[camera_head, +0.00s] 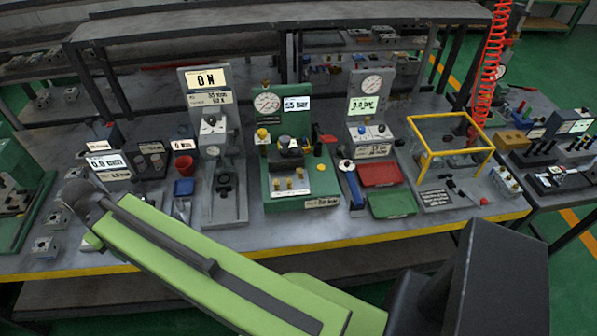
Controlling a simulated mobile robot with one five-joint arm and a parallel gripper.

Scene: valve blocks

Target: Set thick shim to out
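I cannot pick out the thick shim for certain; the small parts on the bench are too small to tell apart. A display reading in mm (107,161) stands at the left of the bench, with a dark block (151,157) beside it. No part marked "out" can be read. My green arm crosses the front from lower right to left, over the bench's front edge. My gripper does not show; only a dark joint is seen at the arm's left end.
The grey bench (330,232) has a yellow front edge. On it stand a grey press-like station (226,195), a green gauge station (292,186), a gauge panel (371,105), a red tray (380,173), a green tray (393,204) and a yellow frame (456,116). A red coiled hose (490,65) hangs at right.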

